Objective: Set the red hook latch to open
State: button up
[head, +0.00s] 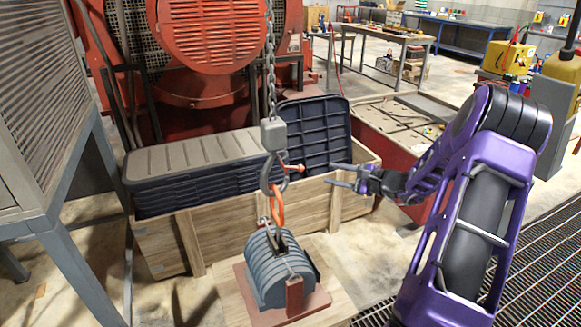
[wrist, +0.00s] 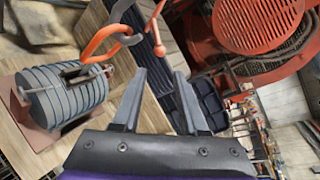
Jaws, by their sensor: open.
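A steel hook (head: 270,172) hangs from a chain through a grey block (head: 273,134). The red latch (head: 294,167) sticks out to the right of the hook and ends in a small ball. It also shows in the wrist view (wrist: 157,22), at the top centre. An orange link (head: 278,208) hangs in the hook, above a grey ribbed motor (head: 272,270) on a red base. My purple gripper (head: 343,176) is open and empty, to the right of the latch and apart from it. In the wrist view its two fingers (wrist: 160,88) point up, below the latch.
A wooden crate (head: 230,232) with dark stacked trays (head: 205,165) stands behind the hook. An upright dark tray (head: 315,135) stands close behind my fingertips. A red engine (head: 205,35) is at the back. A grey frame (head: 50,120) stands at the left.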

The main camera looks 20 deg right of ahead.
jog(key=x, duration=1.6)
jog(key=shift+w+a, duration=0.25)
jog(key=shift+f, duration=0.15)
grip_shut()
dwell(0.5)
